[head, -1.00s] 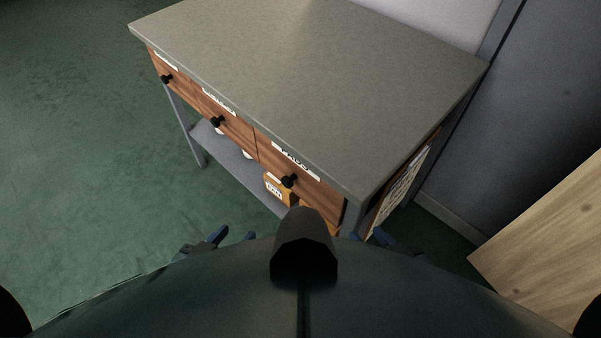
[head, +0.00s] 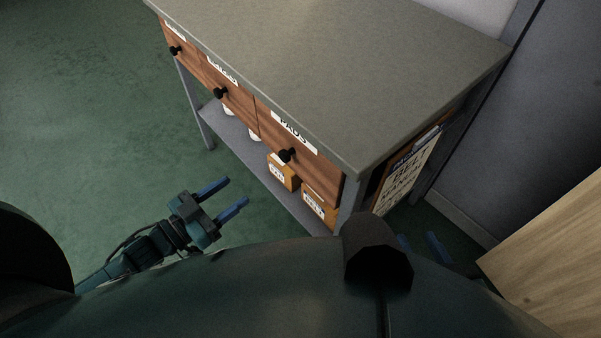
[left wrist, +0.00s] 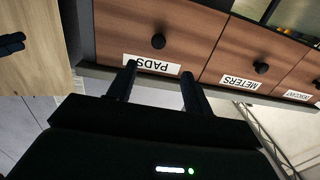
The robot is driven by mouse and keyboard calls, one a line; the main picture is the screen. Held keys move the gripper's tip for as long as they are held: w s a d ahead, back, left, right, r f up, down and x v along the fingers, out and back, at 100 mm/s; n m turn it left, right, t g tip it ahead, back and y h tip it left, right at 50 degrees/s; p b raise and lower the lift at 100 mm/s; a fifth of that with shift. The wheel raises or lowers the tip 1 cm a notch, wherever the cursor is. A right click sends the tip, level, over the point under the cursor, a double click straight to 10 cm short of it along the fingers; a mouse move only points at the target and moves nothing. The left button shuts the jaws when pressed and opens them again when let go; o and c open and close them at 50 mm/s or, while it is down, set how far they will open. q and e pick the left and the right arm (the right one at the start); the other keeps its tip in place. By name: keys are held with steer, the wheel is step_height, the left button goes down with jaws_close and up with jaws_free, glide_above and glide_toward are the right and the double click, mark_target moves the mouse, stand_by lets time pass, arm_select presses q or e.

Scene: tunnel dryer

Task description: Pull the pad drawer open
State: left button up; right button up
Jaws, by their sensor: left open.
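The pad drawer (head: 295,150) is the wooden drawer labelled PADS at the right end of the bench front, with a black round knob (head: 287,155). It looks shut, level with the neighbouring drawers. In the left wrist view the drawer (left wrist: 115,25) and its knob (left wrist: 158,41) appear upside down. My left gripper (head: 236,192) is open and empty, in front of the bench and apart from the knob. Its fingers (left wrist: 159,70) show across the PADS label in the wrist view. My right gripper (head: 418,240) is partly hidden behind my body; its blue fingers stand apart, empty.
The METERS drawer (head: 230,97) and another drawer lie to the left. The grey bench top (head: 330,75) overhangs them. Boxes (head: 318,205) stand on the lower shelf (head: 245,160). A belt manual (head: 408,178) hangs at the bench's right end. A wooden panel (head: 550,250) stands right. Left floor is clear.

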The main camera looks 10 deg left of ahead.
mark_target(282, 158)
arm_select(q)
steer(key=shift+m+h, duration=0.3)
steer(key=b+x, duration=0.1)
steer(key=x, duration=1.1)
steer(key=shift+w+a+f+b, duration=0.1)
steer(key=shift+w+f+b, duration=0.05)
steer(key=shift+b, duration=0.15)
steer(key=shift+w+d, duration=0.3)
steer(key=shift+w, duration=0.1)
steer(key=shift+c, duration=0.5)
jaws_close()
